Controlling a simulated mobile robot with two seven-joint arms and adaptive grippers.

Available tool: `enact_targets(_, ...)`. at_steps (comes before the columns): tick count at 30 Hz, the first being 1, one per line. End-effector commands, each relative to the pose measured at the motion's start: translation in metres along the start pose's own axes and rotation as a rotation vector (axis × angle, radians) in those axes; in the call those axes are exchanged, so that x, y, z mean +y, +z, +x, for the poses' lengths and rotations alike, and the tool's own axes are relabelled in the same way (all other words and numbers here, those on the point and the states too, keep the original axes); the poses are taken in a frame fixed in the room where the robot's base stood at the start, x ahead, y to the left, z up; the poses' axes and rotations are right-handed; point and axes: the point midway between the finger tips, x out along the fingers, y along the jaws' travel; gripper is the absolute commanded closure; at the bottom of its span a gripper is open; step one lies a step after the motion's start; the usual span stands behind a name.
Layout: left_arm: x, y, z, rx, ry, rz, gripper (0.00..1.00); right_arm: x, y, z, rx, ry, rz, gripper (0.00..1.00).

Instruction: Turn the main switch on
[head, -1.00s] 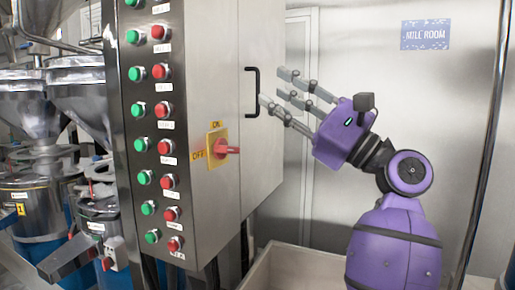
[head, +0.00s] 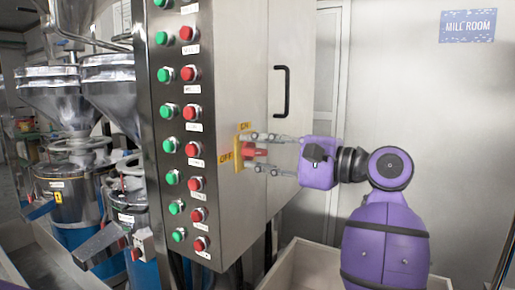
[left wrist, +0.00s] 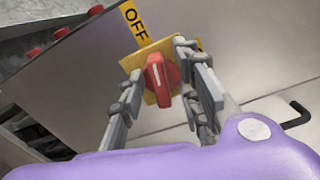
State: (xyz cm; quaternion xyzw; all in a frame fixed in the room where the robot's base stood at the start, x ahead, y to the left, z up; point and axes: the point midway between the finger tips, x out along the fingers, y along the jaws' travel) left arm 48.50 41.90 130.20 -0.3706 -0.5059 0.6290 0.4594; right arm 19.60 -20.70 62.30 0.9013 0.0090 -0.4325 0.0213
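The main switch is a red knob (head: 256,152) on a yellow plate (head: 238,158) on the side of the steel control cabinet. An OFF label (head: 225,158) is left of it and an ON label (head: 244,126) above it. In the left wrist view the red knob (left wrist: 161,74) lines up with the OFF label (left wrist: 134,22). My left gripper (head: 252,153) is open, with fingers above and below the knob. In the left wrist view its fingers (left wrist: 158,78) straddle the knob, with gaps visible on both sides. My right gripper is not in view.
The cabinet front has rows of green and red buttons (head: 192,149). A black door handle (head: 281,91) is above and right of the switch. Steel hoppers (head: 112,85) stand at left. A pale bin (head: 312,262) is below the arm.

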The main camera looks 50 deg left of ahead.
Motion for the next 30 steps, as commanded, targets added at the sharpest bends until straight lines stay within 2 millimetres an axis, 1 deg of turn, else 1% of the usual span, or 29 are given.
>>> enact_targets(3, 0.0, -0.0001, 0.0034, 0.001, 0.0, 0.0, 0.69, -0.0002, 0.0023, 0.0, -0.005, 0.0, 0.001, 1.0)
enact_targets(8, 0.0004, -0.0005, 0.0034, 0.001, -0.001, 0.001, 0.69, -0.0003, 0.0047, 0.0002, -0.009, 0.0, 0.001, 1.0)
enact_targets(9, 0.0004, -0.0004, 0.0034, 0.001, -0.001, 0.001, 0.7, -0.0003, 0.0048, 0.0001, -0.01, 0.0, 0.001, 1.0)
enact_targets(16, 0.0003, -0.0004, 0.0031, 0.0, -0.001, 0.001, 1.0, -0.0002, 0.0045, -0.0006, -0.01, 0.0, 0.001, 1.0)
enact_targets(24, 0.0003, -0.0004, 0.003, 0.0, -0.001, 0.008, 1.0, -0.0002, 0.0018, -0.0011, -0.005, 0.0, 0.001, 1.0)
enact_targets(30, 0.0, -0.0004, 0.0029, 0.0, -0.001, 0.065, 1.0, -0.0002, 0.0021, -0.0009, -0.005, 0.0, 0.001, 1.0)
